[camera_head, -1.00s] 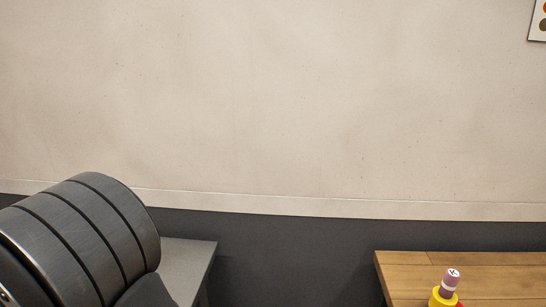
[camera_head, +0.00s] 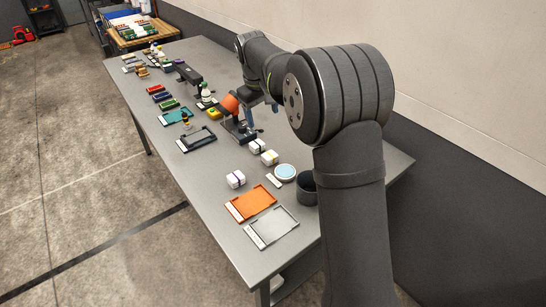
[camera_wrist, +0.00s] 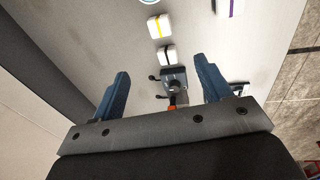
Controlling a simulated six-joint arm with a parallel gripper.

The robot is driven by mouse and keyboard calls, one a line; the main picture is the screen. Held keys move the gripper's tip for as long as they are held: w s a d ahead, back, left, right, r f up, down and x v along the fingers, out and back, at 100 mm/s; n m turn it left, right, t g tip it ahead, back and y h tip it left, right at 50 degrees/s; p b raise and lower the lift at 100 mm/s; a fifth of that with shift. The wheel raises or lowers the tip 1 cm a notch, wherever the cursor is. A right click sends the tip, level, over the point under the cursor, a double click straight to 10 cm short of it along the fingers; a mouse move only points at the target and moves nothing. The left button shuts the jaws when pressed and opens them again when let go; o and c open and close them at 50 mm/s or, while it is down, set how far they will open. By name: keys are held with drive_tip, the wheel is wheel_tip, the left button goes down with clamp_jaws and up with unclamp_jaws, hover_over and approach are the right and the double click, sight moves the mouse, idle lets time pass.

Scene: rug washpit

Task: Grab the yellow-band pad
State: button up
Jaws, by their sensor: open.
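The yellow-band pad (camera_head: 269,157) is a small white block with a yellow band, lying on the grey table beside a black-band white pad (camera_head: 257,146). In the wrist view the yellow-band pad (camera_wrist: 159,26) is near the top, beyond the black-band pad (camera_wrist: 167,54). A third white pad (camera_head: 235,179) with a purple band lies apart, and shows at the top of the wrist view (camera_wrist: 236,7). My gripper (camera_wrist: 161,67) is open with blue fingers and holds nothing. The pads are beyond its fingertips. In the head view my arm hides much of it.
A dark stand with an orange head (camera_head: 231,103) stands close to my gripper. An orange tray (camera_head: 250,204), a grey tray (camera_head: 272,228), a round light-blue-topped tin (camera_head: 285,172) and a dark cup (camera_head: 307,188) are nearer. Several bottles and trays fill the far table. The wall is at right.

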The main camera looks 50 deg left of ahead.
drive_tip(key=w+a+f+g, duration=0.2)
drive_tip(key=w, duration=0.2)
approach(269, 154)
drive_tip(key=shift+h, duration=0.3)
drive_tip(key=f, duration=0.9)
drive_tip(key=shift+a+f, duration=0.2)
drive_tip(key=c, duration=1.1)
